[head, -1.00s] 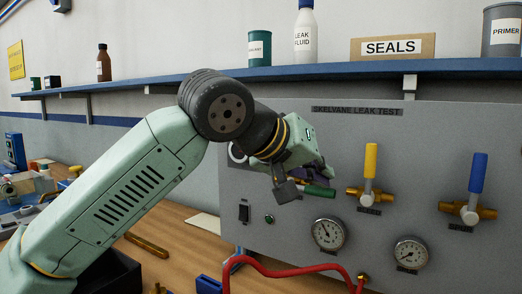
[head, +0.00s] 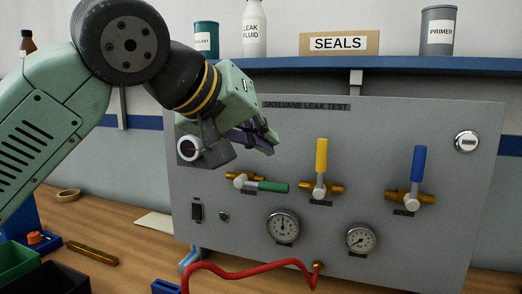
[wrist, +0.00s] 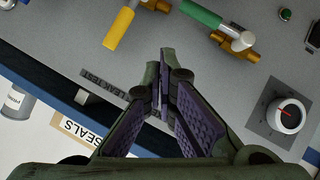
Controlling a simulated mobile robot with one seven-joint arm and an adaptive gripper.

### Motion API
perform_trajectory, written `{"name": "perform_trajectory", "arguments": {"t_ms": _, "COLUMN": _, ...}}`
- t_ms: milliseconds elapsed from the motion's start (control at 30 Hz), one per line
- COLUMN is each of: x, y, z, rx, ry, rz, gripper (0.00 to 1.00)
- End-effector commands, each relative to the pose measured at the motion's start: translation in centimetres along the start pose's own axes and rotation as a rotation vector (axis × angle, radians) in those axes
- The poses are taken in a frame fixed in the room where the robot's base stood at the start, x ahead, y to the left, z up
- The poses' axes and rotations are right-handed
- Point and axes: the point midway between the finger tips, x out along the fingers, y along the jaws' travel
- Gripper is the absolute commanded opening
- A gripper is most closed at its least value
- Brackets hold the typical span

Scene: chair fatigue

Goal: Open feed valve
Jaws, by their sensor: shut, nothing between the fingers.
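The grey leak-test panel (head: 380,140) carries three brass valves. The left valve has a green handle (head: 262,186) lying level, pointing right. The middle one has a yellow handle (head: 321,155) and the right one a blue handle (head: 418,163), both upright. The valve labels are too small to read. My gripper (head: 270,143) is shut and empty, in front of the panel above the green handle and left of the yellow one. In the wrist view its fingertips (wrist: 160,70) meet, apart from the green handle (wrist: 200,14) and yellow handle (wrist: 119,28).
A round knob (wrist: 288,117) is on the panel beside my wrist. Two gauges (head: 283,226) (head: 361,239) sit below the valves. A red hose (head: 245,270) runs in front. A shelf (head: 300,62) with bottles and a SEALS box overhangs. Space before the blue valve is clear.

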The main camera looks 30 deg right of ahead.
Motion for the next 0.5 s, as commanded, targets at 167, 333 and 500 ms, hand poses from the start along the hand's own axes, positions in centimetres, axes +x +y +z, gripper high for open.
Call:
{"name": "perform_trajectory", "arguments": {"t_ms": 167, "x": -3.3, "y": 0.9, "z": 0.3, "rx": 0.002, "ry": 0.002, "rz": 0.000, "gripper": 0.00}}
{"name": "perform_trajectory", "arguments": {"t_ms": 333, "x": -5.1, "y": 1.4, "z": 0.3, "rx": 0.003, "ry": 0.001, "rz": -0.001, "gripper": 0.00}}
{"name": "perform_trajectory", "arguments": {"t_ms": 500, "x": -5.5, "y": 1.5, "z": 0.4, "rx": 0.002, "ry": -0.001, "rz": -0.001, "gripper": 0.00}}
